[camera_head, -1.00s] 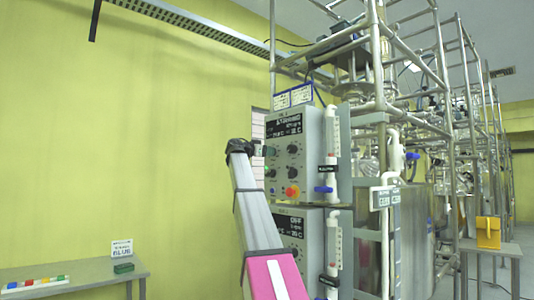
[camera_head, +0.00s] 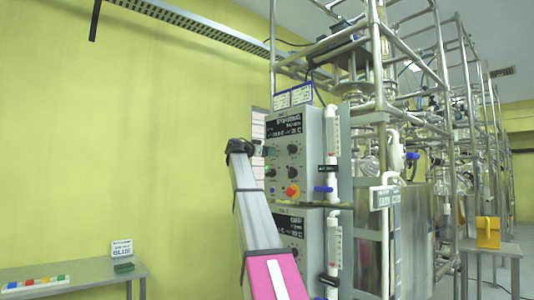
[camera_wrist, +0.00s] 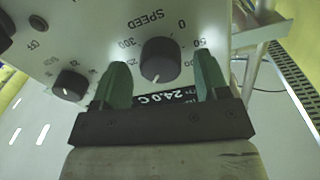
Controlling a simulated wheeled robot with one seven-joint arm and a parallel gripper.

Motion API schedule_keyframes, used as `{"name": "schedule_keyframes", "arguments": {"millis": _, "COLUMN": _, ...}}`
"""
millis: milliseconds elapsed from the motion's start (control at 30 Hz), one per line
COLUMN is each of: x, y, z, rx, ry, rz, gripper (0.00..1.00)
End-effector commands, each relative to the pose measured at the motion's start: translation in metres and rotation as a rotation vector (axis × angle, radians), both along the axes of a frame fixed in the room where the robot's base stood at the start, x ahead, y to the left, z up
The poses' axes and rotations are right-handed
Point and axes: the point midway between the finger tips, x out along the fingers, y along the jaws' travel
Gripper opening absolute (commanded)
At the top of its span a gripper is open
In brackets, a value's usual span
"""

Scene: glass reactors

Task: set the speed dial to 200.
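The speed dial (camera_wrist: 160,60) is a dark round knob on the pale panel, labelled SPEED, and appears upside down in the wrist view. Its white pointer mark faces down and slightly left in that view. The marks 0 and 300 are readable; the lower scale is partly hidden. My gripper (camera_wrist: 161,80) is open, with one green finger on each side of the dial; visible gaps separate them from the knob. In the head view my gripper (camera_head: 262,150) is at the left part of the upper control panel (camera_head: 311,150), and hides some of it.
A red emergency-type button (camera_head: 292,191) is lower on the panel. White piping (camera_head: 332,150) and metal framing stand to the right.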

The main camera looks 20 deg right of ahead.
Motion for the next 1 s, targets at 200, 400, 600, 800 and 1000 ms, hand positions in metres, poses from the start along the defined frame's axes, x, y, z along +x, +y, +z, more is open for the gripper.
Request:
{"name": "schedule_keyframes", "arguments": {"millis": 200, "x": -0.006, "y": 0.017, "z": 0.0, "rx": 0.0, "ry": 0.0, "rz": 0.002, "gripper": 0.68}}
{"name": "schedule_keyframes", "arguments": {"millis": 400, "x": -0.017, "y": 0.054, "z": -0.001, "rx": -0.001, "ry": 0.0, "rz": 0.003, "gripper": 0.68}}
{"name": "schedule_keyframes", "arguments": {"millis": 600, "x": -0.027, "y": 0.085, "z": -0.001, "rx": 0.0, "ry": 0.0, "rz": 0.002, "gripper": 0.68}}
{"name": "schedule_keyframes", "arguments": {"millis": 800, "x": -0.032, "y": 0.101, "z": 0.0, "rx": 0.001, "ry": 0.0, "rz": 0.0, "gripper": 0.68}}
{"name": "schedule_keyframes", "arguments": {"millis": 1000, "x": -0.032, "y": 0.104, "z": 0.0, "rx": 0.001, "ry": 0.0, "rz": 0.0, "gripper": 0.68}}
